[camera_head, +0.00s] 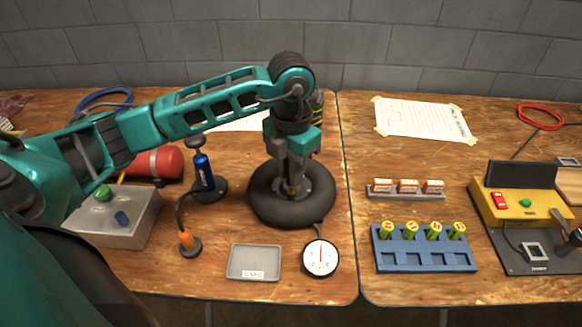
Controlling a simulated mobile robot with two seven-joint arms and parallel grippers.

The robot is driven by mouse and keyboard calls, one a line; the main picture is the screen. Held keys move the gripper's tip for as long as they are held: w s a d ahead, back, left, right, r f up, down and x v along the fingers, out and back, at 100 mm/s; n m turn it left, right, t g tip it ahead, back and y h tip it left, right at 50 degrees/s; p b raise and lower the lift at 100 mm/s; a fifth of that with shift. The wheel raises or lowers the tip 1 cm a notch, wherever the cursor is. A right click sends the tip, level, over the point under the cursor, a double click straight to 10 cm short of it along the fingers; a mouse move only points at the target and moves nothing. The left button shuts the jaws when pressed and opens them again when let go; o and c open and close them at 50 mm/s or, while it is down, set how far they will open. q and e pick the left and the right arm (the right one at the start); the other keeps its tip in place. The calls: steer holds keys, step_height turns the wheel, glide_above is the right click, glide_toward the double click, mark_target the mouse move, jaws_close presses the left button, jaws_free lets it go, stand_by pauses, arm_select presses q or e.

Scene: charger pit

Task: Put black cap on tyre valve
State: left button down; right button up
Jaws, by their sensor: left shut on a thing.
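The black tyre (265,212) lies flat on the wooden bench with a metal hub in its middle. My left gripper (291,188) points straight down over the hub, inside the tyre's ring. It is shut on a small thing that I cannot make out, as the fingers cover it. The valve is also hard to tell from the fingertips and hub. The black cap does not show clearly anywhere. The grey caps tray (243,275) in front of the tyre looks empty. My right gripper is not in view.
A pressure gauge (321,258) lies in front of the tyre, its hose running to it. A blue battery rack (424,250) and yellow charger (520,203) stand right.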

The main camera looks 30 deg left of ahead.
arm_select(q)
steer(key=shift+f+b, duration=1.05)
steer(key=shift+f, duration=0.35)
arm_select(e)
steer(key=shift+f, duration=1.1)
arm_select(q)
steer(key=c, duration=1)
jaws_free()
steer(key=shift+o, duration=0.2)
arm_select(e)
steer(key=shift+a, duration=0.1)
arm_select(q)
steer(key=shift+r, duration=0.45)
step_height(320, 180, up, 12)
steer(key=p, duration=0.1)
steer(key=shift+p, duration=0.4)
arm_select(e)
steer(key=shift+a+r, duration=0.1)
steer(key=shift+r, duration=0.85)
